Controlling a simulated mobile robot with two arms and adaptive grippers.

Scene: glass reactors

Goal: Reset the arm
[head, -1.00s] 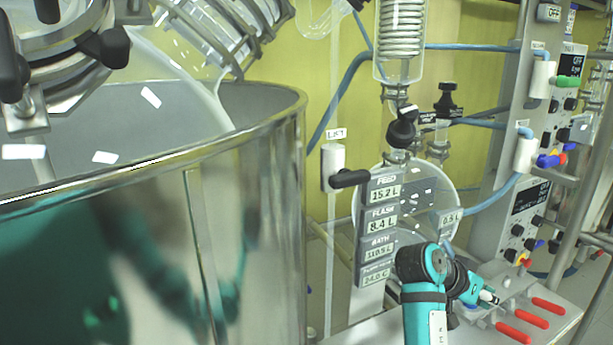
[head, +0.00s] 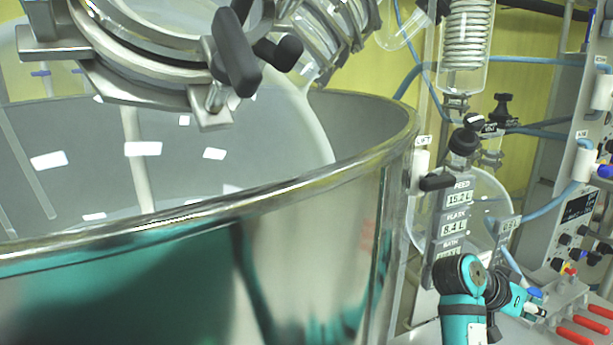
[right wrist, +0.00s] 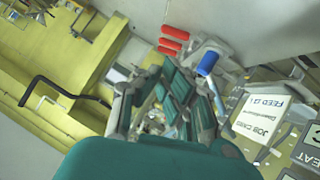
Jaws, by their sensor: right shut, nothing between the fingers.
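My right arm comes up from the bottom in the head view, teal with a dark grey joint. My right gripper (head: 538,311) points right and away at its end, small and partly hidden, above the grey ledge with red handles. In the right wrist view the right gripper (right wrist: 172,92) has its fingers shut with nothing held between them. My left gripper is not in view. Teal reflections of my body show on the steel bath wall.
A large steel bath (head: 310,196) fills the left and centre. Clamped glassware (head: 325,30) hangs above it. A label column (head: 452,225) stands behind my right arm. Red handles (head: 582,341) and a control panel (head: 575,215) are on the right.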

